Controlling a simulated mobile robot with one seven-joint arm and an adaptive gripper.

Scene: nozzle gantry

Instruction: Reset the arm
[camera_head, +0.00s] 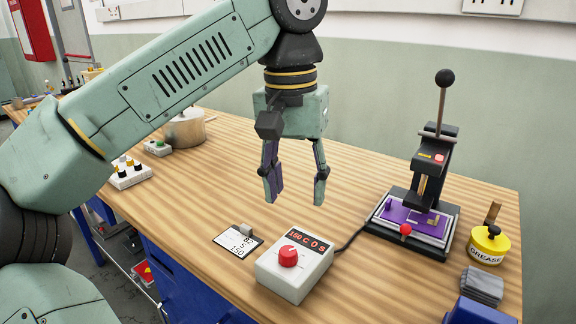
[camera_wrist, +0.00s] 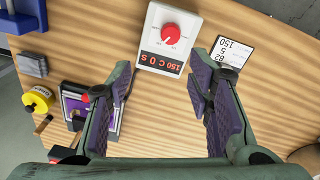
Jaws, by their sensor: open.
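My gripper (camera_head: 294,190) hangs from my green arm above the middle of the wooden workbench (camera_head: 345,184), pointing down. Its two fingers with purple pads are apart, with nothing between them. In the wrist view the open fingers (camera_wrist: 162,92) frame bare wood, with the control box (camera_wrist: 168,40) just beyond the tips. The control box (camera_head: 293,265) is white with a red knob and a red-lit display. It sits on the bench in front of my gripper, apart from it.
A lever press (camera_head: 435,165) with a purple plate stands at the right. A yellow grease tin (camera_head: 488,244) and grey pads (camera_head: 482,287) lie beside it. A printed card (camera_head: 237,243) lies left of the control box. A metal pot (camera_head: 184,130) stands behind my arm. Bare wood surrounds the gripper.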

